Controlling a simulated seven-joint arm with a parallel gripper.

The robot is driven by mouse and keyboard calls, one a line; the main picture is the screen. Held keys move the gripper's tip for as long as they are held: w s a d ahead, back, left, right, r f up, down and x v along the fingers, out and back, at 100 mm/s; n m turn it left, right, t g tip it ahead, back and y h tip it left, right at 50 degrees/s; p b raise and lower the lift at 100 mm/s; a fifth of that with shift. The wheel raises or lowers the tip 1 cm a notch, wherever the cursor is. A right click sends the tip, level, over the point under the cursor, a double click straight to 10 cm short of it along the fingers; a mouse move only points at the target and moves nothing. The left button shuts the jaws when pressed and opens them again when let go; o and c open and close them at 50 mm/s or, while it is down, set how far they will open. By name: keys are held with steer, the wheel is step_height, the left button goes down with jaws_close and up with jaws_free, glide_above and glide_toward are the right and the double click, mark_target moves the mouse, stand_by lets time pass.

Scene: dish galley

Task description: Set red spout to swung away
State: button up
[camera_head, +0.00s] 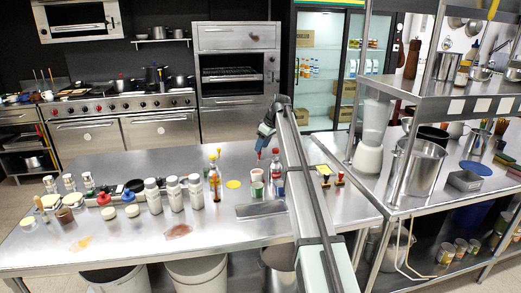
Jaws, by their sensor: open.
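No red part in view can be clearly told as the red spout. A small red top (276,151) shows on a bottle (277,181) just left of my arm, and another thin upright with a reddish tip stands in a pale cup (257,184) beside it. These parts are too small to tell their shape or which way they point. My gripper (261,146) hangs above the cup and bottle, apart from them as far as I can tell. It is open, with nothing visible in it. My arm hides part of the counter on the right.
White-topped bottles (172,192) and a sauce bottle (214,182) stand left of the cup. A grey tray (261,209) lies in front. A yellow disc (234,184) lies nearby. A rack with a blender (371,135) stands on the right. The counter's back left is clear.

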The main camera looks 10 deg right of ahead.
steer(key=shift+x, duration=1.3)
steer(key=shift+c, duration=0.3)
jaws_close()
